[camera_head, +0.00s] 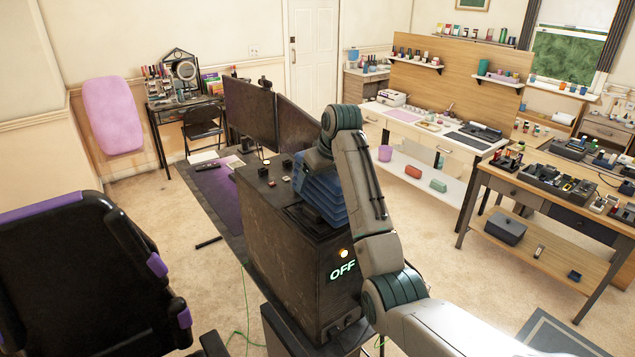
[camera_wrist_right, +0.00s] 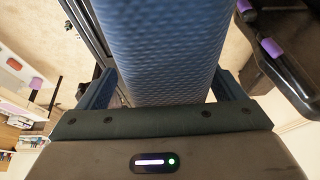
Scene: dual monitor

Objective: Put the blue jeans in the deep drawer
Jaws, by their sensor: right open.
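My left gripper is not in view. I cannot tell which drawer is the deep one.
A black chair (camera_head: 80,270) with purple trim stands at the left. Two monitors (camera_head: 250,115) stand behind the cabinet. A wooden table with drawers (camera_head: 515,192) and a white desk (camera_head: 430,130) are at the right. Carpet between the cabinet and wooden table is open.

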